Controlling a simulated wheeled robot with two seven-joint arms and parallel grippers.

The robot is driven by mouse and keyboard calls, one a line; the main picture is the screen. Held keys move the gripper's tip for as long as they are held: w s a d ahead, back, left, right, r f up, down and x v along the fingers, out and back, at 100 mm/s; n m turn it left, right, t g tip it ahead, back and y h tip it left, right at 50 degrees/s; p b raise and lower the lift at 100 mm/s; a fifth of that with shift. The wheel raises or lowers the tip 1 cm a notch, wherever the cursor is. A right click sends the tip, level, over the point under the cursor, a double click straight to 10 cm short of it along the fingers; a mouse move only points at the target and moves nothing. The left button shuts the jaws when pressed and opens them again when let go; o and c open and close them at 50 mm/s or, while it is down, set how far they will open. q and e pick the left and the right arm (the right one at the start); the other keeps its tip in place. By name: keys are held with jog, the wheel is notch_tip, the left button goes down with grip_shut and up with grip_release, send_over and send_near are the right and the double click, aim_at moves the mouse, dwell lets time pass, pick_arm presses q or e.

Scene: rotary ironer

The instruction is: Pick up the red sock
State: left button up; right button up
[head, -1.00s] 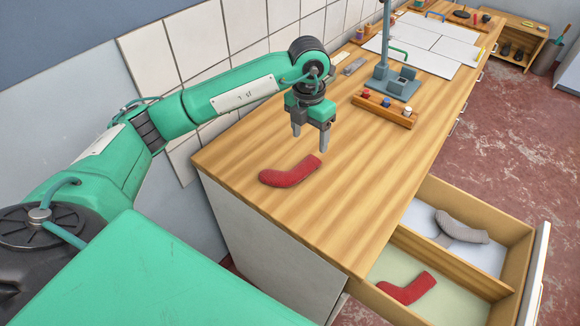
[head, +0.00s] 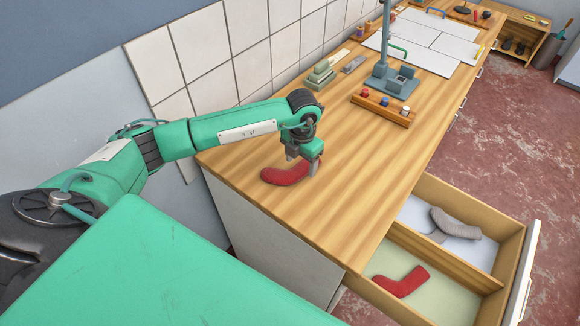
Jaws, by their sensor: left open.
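A red sock (head: 284,175) lies on the near end of the wooden counter (head: 340,210). My left gripper (head: 302,169) points down at the sock's right end, with its fingers low by the cloth and partly in front of it. The jaws are open; I cannot tell whether they touch the sock. A second red sock (head: 402,282) lies in the front compartment of the open drawer (head: 455,262). My right gripper is not in view.
A grey sock (head: 455,224) lies in the drawer's other compartment. A rack with small coloured pieces (head: 384,108) and a blue-grey stand (head: 391,82) are farther along the counter. White panels (head: 425,45) lie beyond. The counter between is clear.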

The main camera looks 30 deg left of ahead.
pick_arm(q)
jog(key=shift+f, duration=0.95)
jog(key=c, duration=0.8)
jog(key=shift+c, duration=1.3)
jog(key=shift+r, duration=0.15)
notch_tip(320, 180, up, 20)
jog(key=b, duration=0.5)
